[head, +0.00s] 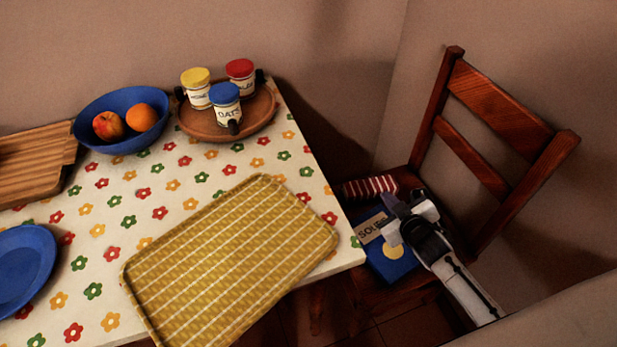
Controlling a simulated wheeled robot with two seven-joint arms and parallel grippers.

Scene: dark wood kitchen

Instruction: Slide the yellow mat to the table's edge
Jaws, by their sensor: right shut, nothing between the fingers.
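The yellow mat (235,262) lies at a slant on the flowered table (185,180). Its lower right side reaches past the table's front edge, and its right corner lies near the table's right corner. My right gripper (402,208) is off the table to the right, above the chair seat, apart from the mat. It is shut and empty. My left gripper is not in view.
A wooden chair (500,125) stands right of the table; a blue soup book (392,250) and a striped cloth (368,187) are by its seat. A blue bowl (122,140) with fruit, a round tray (205,128) with jars, a cutting board (35,170) and a blue plate (22,265) stand on the table.

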